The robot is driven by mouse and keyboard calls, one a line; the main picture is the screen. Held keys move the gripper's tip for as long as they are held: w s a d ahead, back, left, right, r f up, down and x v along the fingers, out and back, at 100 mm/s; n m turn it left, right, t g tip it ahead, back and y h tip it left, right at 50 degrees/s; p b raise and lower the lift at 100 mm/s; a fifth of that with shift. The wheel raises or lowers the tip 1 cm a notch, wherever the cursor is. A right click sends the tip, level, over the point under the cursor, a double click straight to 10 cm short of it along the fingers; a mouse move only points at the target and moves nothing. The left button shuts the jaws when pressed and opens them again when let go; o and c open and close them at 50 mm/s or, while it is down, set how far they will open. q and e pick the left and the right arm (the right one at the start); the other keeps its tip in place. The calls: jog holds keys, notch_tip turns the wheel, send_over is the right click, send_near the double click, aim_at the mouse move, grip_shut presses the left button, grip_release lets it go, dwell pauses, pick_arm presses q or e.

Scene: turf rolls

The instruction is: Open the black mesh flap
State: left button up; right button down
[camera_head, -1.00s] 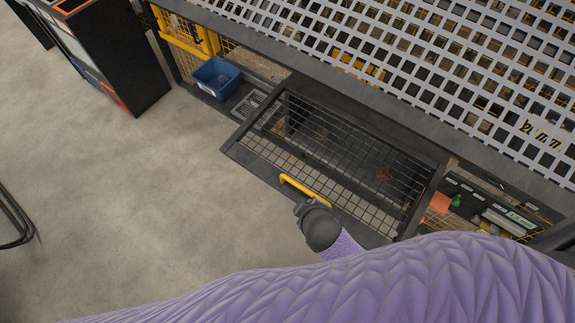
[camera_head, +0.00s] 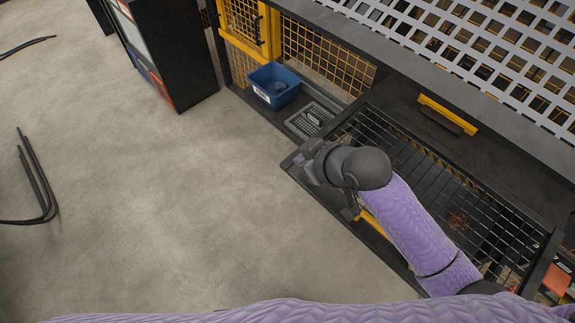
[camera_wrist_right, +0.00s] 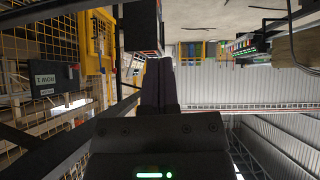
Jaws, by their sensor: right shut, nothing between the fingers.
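The black mesh flap (camera_head: 415,165) lies across the right half of the head view, in a dark frame. It appears to jut out from the rack front, but its exact angle is hard to tell. Its yellow handle (camera_head: 371,224) is on the near edge, partly hidden by my right arm. My right gripper (camera_head: 300,161) is at the flap's left front corner, away from the handle, shut and empty. I cannot tell whether it touches the frame. The wrist view shows its dark fingers (camera_wrist_right: 160,84) together. My left gripper is not in view.
A blue bin (camera_head: 273,86) and a grey grate (camera_head: 309,118) sit left of the flap. A second yellow handle (camera_head: 447,114) is on the dark panel behind. A dark cabinet (camera_head: 170,50) stands at upper left. The concrete floor (camera_head: 150,210) at left is mostly clear.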

jog(key=b, duration=0.1)
send_over(283, 166)
jog(key=s+d, duration=0.1)
jog(key=s, duration=0.1)
notch_tip(283, 166, down, 5)
jog(key=shift+d+f+b, duration=0.15)
jog(key=shift+f+b, duration=0.15)
jog(key=shift+f, duration=0.55)
jog(key=shift+d+f+b, duration=0.1)
jog(key=shift+f+b, duration=0.15)
jog(key=shift+f, duration=0.6)
notch_tip(283, 166, down, 6)
jog(key=b, duration=0.3)
jog(key=shift+w+r+b, duration=0.1)
jog(key=shift+b, duration=0.2)
